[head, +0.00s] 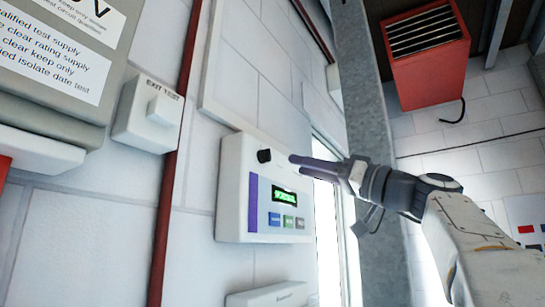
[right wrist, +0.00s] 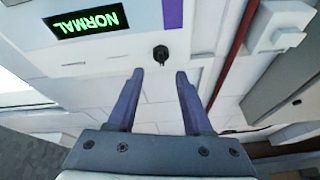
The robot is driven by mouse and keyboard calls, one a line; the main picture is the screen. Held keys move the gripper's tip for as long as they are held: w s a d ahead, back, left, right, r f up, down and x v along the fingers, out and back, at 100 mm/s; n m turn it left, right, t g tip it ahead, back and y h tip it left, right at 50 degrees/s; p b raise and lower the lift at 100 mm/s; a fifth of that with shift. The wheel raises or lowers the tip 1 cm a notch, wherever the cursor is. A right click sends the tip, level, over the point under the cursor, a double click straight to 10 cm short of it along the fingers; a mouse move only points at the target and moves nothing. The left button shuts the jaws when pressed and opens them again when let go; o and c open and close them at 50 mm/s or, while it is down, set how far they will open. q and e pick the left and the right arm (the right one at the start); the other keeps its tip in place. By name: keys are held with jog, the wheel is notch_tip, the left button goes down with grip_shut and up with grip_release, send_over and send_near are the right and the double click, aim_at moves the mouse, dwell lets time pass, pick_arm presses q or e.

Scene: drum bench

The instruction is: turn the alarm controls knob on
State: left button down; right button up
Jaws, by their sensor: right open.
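The alarm panel (head: 232,190) is a white box on the wall with a green-lit display (head: 291,196) and several small buttons below it. The display reads NORMAL, upside down, in the right wrist view (right wrist: 87,22). The black knob (head: 264,156) sits on the panel's upper left; in the right wrist view the knob (right wrist: 160,54) is just beyond the fingertips, roughly midway between them. My right gripper (head: 292,163) is open and empty, its fingers (right wrist: 158,74) pointing at the knob without closing around it. My left gripper is not in view.
A white EXIT TEST box (head: 147,115) and a red vertical pipe (head: 173,170) are left of the panel. A sign board (head: 50,60) is at upper left. A grey steel column (head: 363,90) and a red louvred box (head: 425,55) stand to the right.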

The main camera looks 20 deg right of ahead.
aim_at(270, 158)
jog(key=p+x, duration=0.4)
jog(key=x, duration=0.2)
jog(key=shift+w+a+r, duration=0.15)
jog(key=shift+a+r, duration=0.15)
jog(key=shift+r, duration=0.05)
jog(key=shift+w+a+r+p, duration=0.1)
jog(key=shift+w+a+p, duration=0.4)
jog(key=shift+w, duration=0.2)
grip_shut()
